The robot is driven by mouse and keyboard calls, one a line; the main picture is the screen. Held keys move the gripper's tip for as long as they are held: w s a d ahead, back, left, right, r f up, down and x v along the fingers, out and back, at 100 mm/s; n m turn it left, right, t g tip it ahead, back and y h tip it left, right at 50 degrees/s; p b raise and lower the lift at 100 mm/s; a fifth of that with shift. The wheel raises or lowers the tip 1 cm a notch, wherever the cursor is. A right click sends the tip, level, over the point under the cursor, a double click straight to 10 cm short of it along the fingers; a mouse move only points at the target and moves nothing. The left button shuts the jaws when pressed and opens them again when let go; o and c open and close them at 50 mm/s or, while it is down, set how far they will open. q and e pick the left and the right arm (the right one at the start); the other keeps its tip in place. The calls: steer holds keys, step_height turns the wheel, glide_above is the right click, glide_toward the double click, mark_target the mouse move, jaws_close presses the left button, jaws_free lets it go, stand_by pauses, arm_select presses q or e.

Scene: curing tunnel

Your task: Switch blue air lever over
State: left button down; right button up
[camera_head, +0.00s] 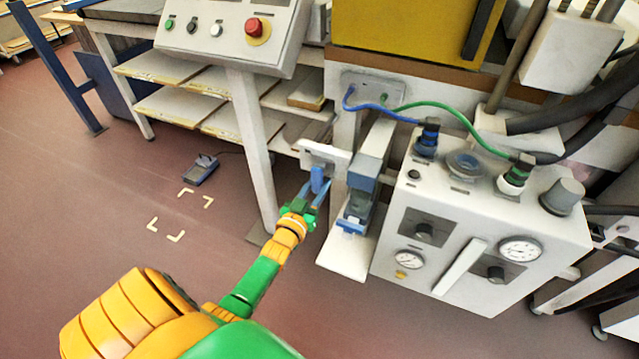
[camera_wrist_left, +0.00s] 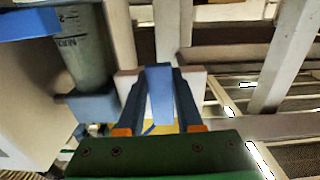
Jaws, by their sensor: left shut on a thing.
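The blue air lever (camera_head: 317,177) stands up in front of a white plate, just left of the pneumatic box. My left gripper (camera_head: 314,191) reaches it from the lower left, with its fingers around the lever. In the left wrist view the blue lever (camera_wrist_left: 160,92) sits between the two dark fingers of the gripper (camera_wrist_left: 159,100), which is shut on it. The lever's lower part is hidden behind the gripper. My right gripper is in neither view.
Right of the lever stand a grey-blue cylinder unit (camera_head: 361,185) and a white box (camera_head: 476,220) with gauges, knobs and hoses. A control panel (camera_head: 232,30) with a red button is above left on a white post (camera_head: 253,150). The floor at left is open around a foot pedal (camera_head: 200,170).

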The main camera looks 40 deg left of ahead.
arm_select(q)
steer(key=shift+a+r+m, duration=0.15)
steer(key=shift+r+m, duration=0.1)
steer(key=shift+m, duration=0.05)
steer(key=c, duration=0.6)
jaws_free()
steer(key=shift+f, duration=0.1)
steer(key=shift+o, duration=0.2)
steer(key=shift+f, duration=0.1)
steer(key=p+v, duration=0.1)
steer(key=v, duration=0.6)
steer(key=shift+p, duration=0.3)
